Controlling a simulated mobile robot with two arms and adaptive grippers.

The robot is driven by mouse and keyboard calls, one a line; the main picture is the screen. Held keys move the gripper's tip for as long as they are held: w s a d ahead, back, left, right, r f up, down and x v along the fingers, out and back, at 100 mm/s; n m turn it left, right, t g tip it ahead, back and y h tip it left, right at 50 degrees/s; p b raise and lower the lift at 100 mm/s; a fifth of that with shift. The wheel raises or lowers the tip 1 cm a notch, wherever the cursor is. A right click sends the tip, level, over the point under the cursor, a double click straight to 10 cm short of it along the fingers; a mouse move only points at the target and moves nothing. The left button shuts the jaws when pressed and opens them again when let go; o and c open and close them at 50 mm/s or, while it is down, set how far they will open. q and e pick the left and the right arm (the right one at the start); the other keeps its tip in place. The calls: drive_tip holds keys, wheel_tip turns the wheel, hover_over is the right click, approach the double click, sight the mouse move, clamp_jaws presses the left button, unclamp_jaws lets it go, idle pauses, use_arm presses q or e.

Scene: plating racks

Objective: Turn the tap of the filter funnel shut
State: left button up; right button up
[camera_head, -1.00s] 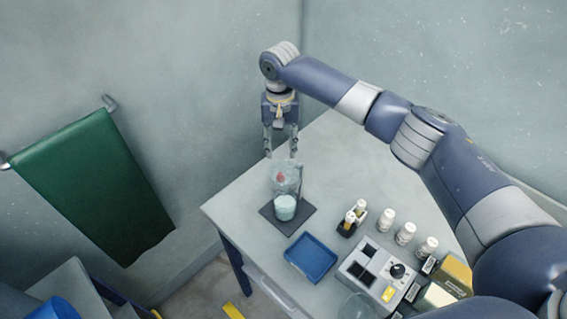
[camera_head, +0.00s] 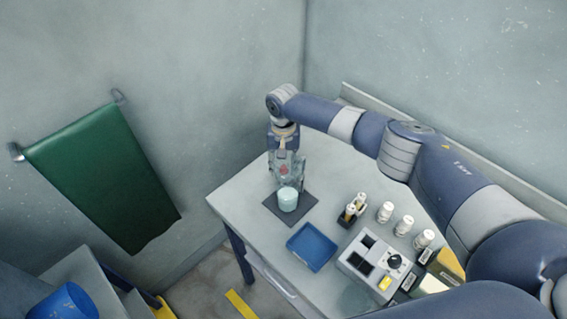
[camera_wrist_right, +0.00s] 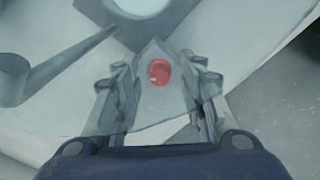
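The filter funnel (camera_head: 291,163) is a clear vessel above the beaker, partly hidden behind my right gripper. Its red tap (camera_head: 284,170) shows small in the head view and as a red knob (camera_wrist_right: 159,72) in the right wrist view. My right gripper (camera_head: 288,164) reaches down over the funnel. In the wrist view its two fingers (camera_wrist_right: 160,78) stand apart with the red tap between them, and I see a gap on each side of the tap. The tap's turn angle is not clear. My left gripper is not in view.
A beaker (camera_head: 288,199) of pale teal liquid stands on a dark mat (camera_head: 305,208). A blue tray (camera_head: 312,247), several white bottles (camera_head: 385,212) and a grey device (camera_head: 363,262) stand further along the table (camera_head: 232,196). A green towel (camera_head: 105,180) hangs on the left wall.

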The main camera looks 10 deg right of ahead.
clamp_jaws()
drive_tip(key=shift+n, duration=0.3)
drive_tip(key=n, duration=0.4)
drive_tip(key=shift+b, duration=0.3)
drive_tip(key=n, duration=0.5)
drive_tip(key=shift+w+n, duration=0.1)
drive_tip(key=shift+n, duration=0.2)
drive_tip(key=shift+r, duration=0.1)
unclamp_jaws()
